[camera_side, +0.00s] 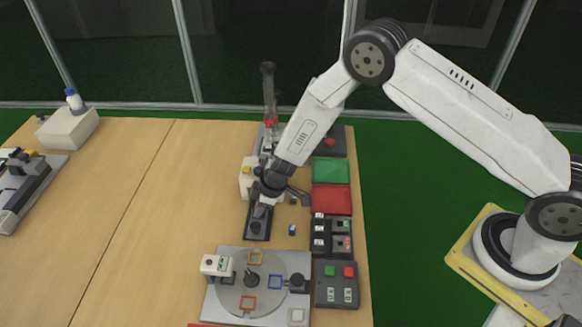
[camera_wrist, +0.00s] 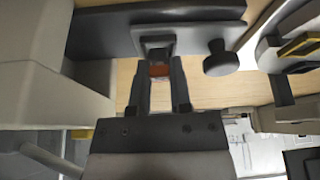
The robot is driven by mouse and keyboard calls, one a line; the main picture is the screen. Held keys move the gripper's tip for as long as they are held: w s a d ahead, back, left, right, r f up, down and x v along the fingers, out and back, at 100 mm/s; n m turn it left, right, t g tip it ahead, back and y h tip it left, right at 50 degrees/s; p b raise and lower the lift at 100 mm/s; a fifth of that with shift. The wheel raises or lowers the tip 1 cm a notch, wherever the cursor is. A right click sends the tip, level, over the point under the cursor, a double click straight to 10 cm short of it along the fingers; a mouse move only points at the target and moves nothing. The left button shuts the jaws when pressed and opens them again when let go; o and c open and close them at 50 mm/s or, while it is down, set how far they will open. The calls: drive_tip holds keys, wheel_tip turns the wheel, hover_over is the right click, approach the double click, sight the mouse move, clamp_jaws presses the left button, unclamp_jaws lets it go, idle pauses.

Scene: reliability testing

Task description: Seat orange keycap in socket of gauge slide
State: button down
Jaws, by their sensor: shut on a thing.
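The orange keycap (camera_wrist: 159,70) shows as a small orange-brown patch between my fingertips in the wrist view. My gripper (camera_wrist: 160,80) is shut on it. Just beyond the fingertips is a dark square socket (camera_wrist: 155,42) on the dark bar of the gauge slide (camera_wrist: 200,14). The keycap is right at the socket's near edge; I cannot tell whether it touches or has entered. A round black knob (camera_wrist: 221,58) stands to the right. In the side view my gripper (camera_side: 260,208) points down over the dark slide (camera_side: 256,232), and the keycap is hidden there.
A turntable (camera_side: 235,296) with coloured square frames stands in front. Green (camera_side: 331,171) and red (camera_side: 332,199) trays and a button box (camera_side: 336,284) lie to the right. A cream block (camera_side: 246,178) stands close behind my gripper. The table's left middle is clear.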

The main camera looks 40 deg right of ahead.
drive_tip(key=shift+f, duration=0.2)
drive_tip(key=shift+c, duration=2.3)
unclamp_jaws()
drive_tip(key=shift+r, duration=0.15)
drive_tip(key=shift+r, duration=2.85)
